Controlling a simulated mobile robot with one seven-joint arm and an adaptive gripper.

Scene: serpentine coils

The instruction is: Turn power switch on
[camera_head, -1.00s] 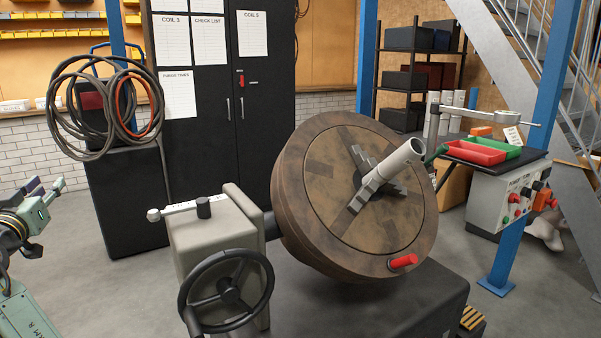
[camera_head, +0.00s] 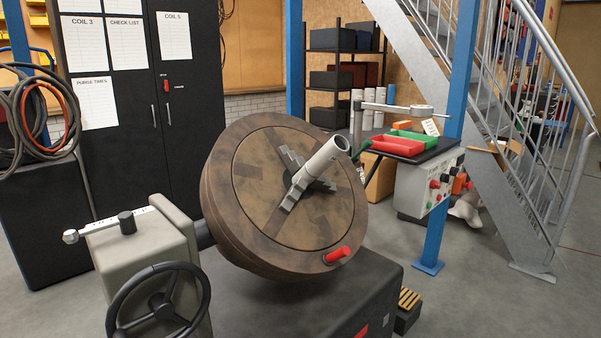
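A pale control box (camera_head: 412,192) hangs under a small shelf at the right, by a blue post. Its front has a black rotary knob (camera_head: 446,177), red and green buttons, and an orange-red block (camera_head: 461,184) on its right side. A small red switch or handle (camera_head: 166,84) sits on the dark cabinet door at the upper left. I cannot tell which of these is the power switch; the labels are too small to read. My gripper is not in view.
A machine with a large round brown wheel (camera_head: 240,190), a grey housing (camera_head: 130,262) and a black handwheel (camera_head: 158,305) fills the foreground. A blue post (camera_head: 438,225) and metal stairs (camera_head: 500,150) stand at the right. Grey floor (camera_head: 490,305) is clear at lower right.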

